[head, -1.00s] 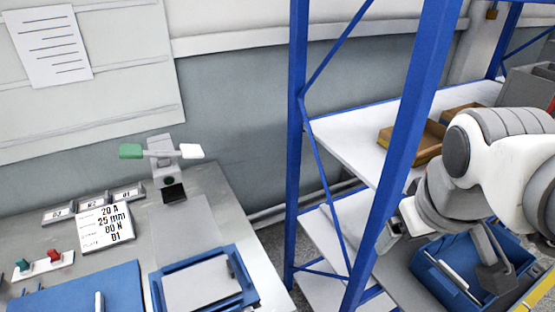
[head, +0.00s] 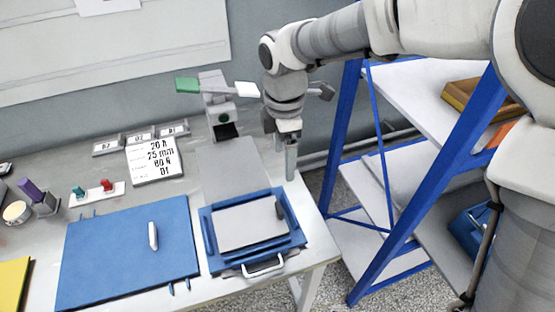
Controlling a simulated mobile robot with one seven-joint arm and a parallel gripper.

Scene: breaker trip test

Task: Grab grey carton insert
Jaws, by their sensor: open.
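A flat light-grey panel (head: 250,226), which looks like the grey carton insert, lies in a blue tray (head: 208,240) near the table's front right edge. A dark block sits at the panel's right end, and a white handle is at the tray's front. My gripper (head: 283,152) points down above the table's right edge, behind and to the right of the tray. It is open and apart from the panel. No object shows between its fingers, though one finger is partly hidden.
A grey sheet (head: 228,168) lies behind the tray, below a stand (head: 217,105) with green and white paddles. A blue board (head: 128,250) with a white handle lies left. A blue-framed shelf (head: 345,140) stands right, holding a blue bin (head: 470,230).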

